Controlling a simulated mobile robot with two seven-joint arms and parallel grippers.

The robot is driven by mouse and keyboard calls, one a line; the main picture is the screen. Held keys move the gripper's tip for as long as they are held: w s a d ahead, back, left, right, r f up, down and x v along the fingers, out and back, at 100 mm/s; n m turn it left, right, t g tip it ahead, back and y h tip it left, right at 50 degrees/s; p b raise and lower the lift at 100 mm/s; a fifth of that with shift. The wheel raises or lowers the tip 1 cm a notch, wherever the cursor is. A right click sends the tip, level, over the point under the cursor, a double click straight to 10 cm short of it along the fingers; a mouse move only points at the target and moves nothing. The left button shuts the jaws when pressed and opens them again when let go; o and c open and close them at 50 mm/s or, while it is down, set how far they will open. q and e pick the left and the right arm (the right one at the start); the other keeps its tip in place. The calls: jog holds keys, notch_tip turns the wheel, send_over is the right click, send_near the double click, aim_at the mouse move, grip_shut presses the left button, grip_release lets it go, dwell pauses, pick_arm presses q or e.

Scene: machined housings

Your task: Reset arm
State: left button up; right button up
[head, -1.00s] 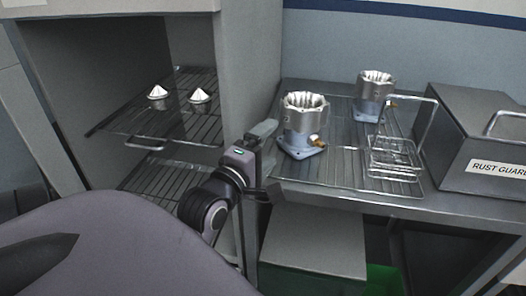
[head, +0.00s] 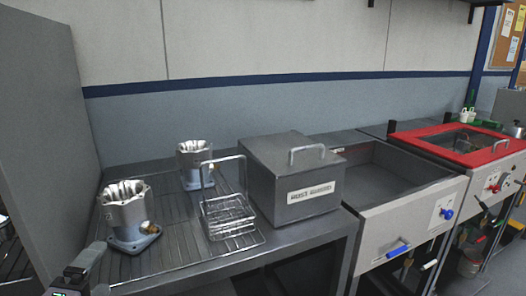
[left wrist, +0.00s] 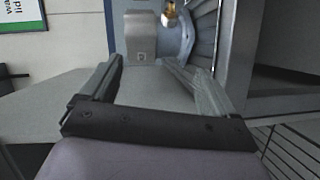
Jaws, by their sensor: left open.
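My left gripper (head: 88,262) shows at the lower left of the head view, in front of the near machined housing (head: 127,215). In the left wrist view the gripper (left wrist: 142,62) is open, with nothing between its fingers. Beyond its fingertips is a silver housing (left wrist: 140,38) with a brass fitting and a bluish base; I cannot tell if they touch. A second housing (head: 195,165) stands upright farther back on the wire rack (head: 183,243). My right gripper is not in view.
A wire basket (head: 228,215) stands on the rack beside a grey lidded box (head: 295,180). An open grey basin (head: 385,180) and a red-framed unit (head: 460,144) are to the right. A grey cabinet wall (head: 50,120) bounds the left.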

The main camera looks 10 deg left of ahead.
pick_arm(q)
jog(key=s+d+f+m+g+h, duration=0.2)
jog(key=s+d+f+m+g, duration=0.3)
jog(key=s+f+m+g, duration=0.35)
jog(key=s+d+f+m+g+h, duration=0.1)
jog(key=s+d+f+m+g, duration=0.45)
jog(key=s+f+m, duration=0.5)
jog(key=w+d+f+m+t+h+p, duration=0.1)
jog(key=w+d+f+t+h, duration=0.1)
jog(key=w+f+t, duration=0.6)
jog(key=shift+d+f+m, duration=0.3)
jog(key=shift+d+m, duration=0.1)
jog(key=shift+d, duration=0.05)
